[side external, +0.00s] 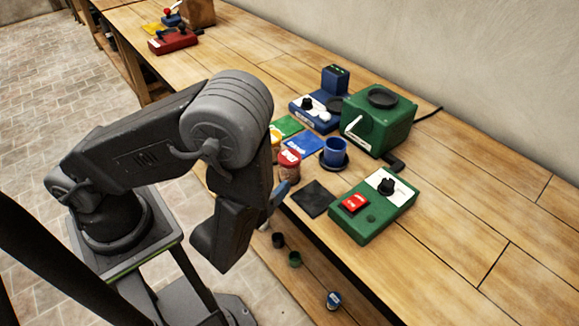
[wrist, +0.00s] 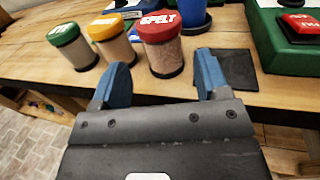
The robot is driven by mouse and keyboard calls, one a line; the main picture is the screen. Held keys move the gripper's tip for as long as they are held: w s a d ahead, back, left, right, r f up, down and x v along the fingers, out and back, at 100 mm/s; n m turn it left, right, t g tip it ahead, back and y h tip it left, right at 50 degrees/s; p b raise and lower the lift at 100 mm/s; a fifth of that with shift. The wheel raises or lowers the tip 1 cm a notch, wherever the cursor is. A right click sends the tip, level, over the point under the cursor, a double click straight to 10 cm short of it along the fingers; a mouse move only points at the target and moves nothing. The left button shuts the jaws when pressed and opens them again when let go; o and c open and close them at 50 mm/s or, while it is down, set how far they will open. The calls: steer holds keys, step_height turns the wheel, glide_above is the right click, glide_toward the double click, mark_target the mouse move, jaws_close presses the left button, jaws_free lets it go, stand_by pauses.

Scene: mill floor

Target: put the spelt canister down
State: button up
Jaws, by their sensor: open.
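The spelt canister (wrist: 163,56) has a red lid marked SPELT and a clear body with pale brown contents. It stands upright on the wooden bench near the front edge, and its red lid also shows in the side view (side external: 289,158). My gripper (wrist: 162,62) is open, with its two blue fingers apart. In the wrist view the canister shows between and beyond the fingers, with clear gaps on both sides. In the side view my gripper (side external: 279,191) is at the bench edge, just in front of the canister, and my arm partly covers that area.
A yellow-lidded canister (wrist: 112,42) and a green-lidded one (wrist: 72,47) stand left of it. A black mat (side external: 314,198) lies to its right. Behind are a blue cup (side external: 336,148) and a green machine (side external: 388,125). A green switch box (side external: 374,220) stands farther right.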

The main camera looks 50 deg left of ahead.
mark_target(282, 169)
steer(key=x, duration=0.7)
steer(key=shift+w, duration=0.2)
steer(key=c, duration=0.8)
steer(key=shift+c, duration=0.5)
